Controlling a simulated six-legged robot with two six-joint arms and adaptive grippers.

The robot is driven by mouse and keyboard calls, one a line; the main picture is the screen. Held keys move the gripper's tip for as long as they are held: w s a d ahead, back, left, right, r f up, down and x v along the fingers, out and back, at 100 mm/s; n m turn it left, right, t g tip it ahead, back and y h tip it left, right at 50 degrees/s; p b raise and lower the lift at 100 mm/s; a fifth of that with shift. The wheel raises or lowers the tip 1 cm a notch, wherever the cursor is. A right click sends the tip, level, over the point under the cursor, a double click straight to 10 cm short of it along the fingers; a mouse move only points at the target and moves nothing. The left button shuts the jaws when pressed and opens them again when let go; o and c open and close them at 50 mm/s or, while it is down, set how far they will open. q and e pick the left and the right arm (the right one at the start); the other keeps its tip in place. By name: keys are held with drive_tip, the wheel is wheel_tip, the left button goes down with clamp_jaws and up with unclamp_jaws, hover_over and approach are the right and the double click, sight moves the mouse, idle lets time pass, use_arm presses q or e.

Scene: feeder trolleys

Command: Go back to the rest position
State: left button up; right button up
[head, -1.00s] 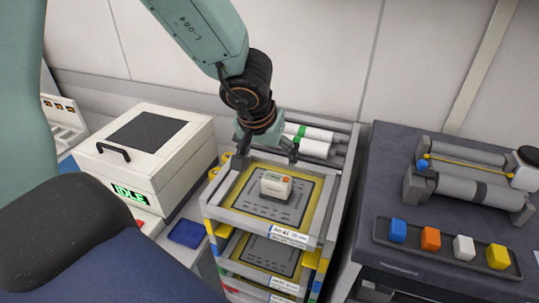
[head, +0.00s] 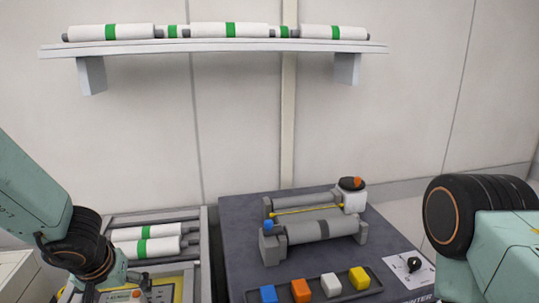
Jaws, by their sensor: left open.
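My left arm comes in from the left, and its gripper (head: 118,289) is open at the bottom left edge of the head view. It is over the yellow-bordered top tray (head: 178,286) of the feeder trolley. A small pale box (head: 122,296) shows between and below the fingers, cut by the picture's edge; whether the fingers touch it I cannot tell. Part of my right arm shows at the right edge, but its gripper is out of view.
A wall shelf (head: 215,47) holds white rolls with green bands. More rolls (head: 147,240) lie on the trolley behind my left gripper. On the dark table are a grey roller device (head: 318,231) and blue, orange, white and yellow blocks (head: 331,285).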

sight(123, 297)
use_arm(q)
drive_tip(key=b+x, duration=0.1)
drive_tip(key=x, duration=0.2)
drive_tip(key=shift+s+r, duration=0.15)
drive_tip(key=shift+r, duration=0.1)
